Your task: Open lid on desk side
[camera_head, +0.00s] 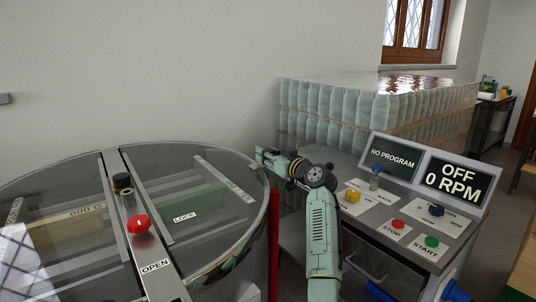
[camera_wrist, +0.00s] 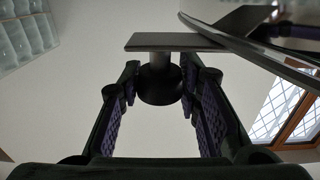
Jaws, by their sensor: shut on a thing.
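The round tank has a see-through two-part lid, split by a metal bar (camera_head: 140,225). The right lid half (camera_head: 215,210), on the desk side, looks flat and down over the tank. My gripper (camera_head: 268,157) is at the far right rim of this half. In the wrist view, my gripper's fingers stand on both sides of a dark round knob (camera_wrist: 160,92) and are shut on it. The knob joins a flat dark plate (camera_wrist: 172,42) at the lid's edge (camera_wrist: 250,50). In the head view my gripper hides the knob.
The bar carries a red knob (camera_head: 138,224) near an OPEN label and a black knob (camera_head: 122,181). A control desk (camera_head: 400,225) with buttons and screens reading NO PROGRAM and OFF 0 RPM stands close right of my arm. Wrapped bottles (camera_head: 375,110) are stacked behind.

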